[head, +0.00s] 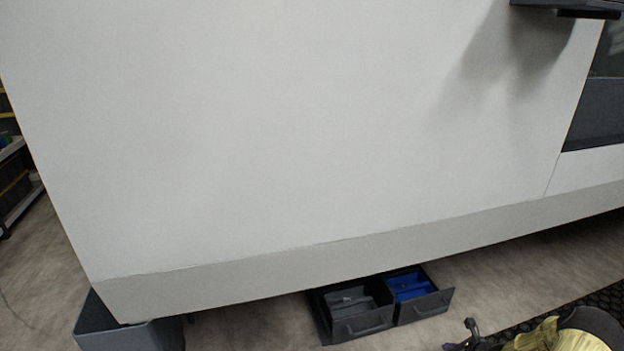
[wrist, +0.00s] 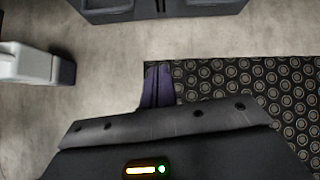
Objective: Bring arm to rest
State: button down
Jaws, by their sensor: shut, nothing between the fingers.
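My gripper (wrist: 158,70) shows in the wrist view, its two dark fingers side by side and shut with nothing between them. It points over the floor at the left edge of a black mat with a ring pattern (wrist: 245,95). How high it is above the floor I cannot tell. I cannot make out the gripper in the head view.
A large white booth wall (head: 300,130) fills most of the head view. Below it are open drawers, one grey (head: 358,327) and one with a blue inside (head: 425,304). A grey bin (head: 130,337) stands lower left. Shelving (head: 16,185) is at far left. Floor shows between.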

jog(key=s+a+r+n+g+y+p, duration=0.15)
jog(key=a+r+n+g, duration=0.25)
jog(key=a+r+n, duration=1.2)
jog(key=s+a+r+n+g+h+p, duration=0.1)
jog(key=s+a+r+n+h+p, duration=0.1)
jog(key=s+a+r+n, duration=0.75)
jog(key=s+a+r+n+g+h+p, duration=0.15)
jog(key=s+a+r+n, duration=0.35)
jog(key=s+r, duration=0.55)
notch_tip(320, 180, up, 39)
jog(key=w+d+p, duration=0.1)
jog(key=p, duration=3.6)
jog(key=shift+w+n+t+h, duration=0.3)
jog(key=shift+w+n+t, duration=0.1)
jog(key=shift+n+t, duration=0.05)
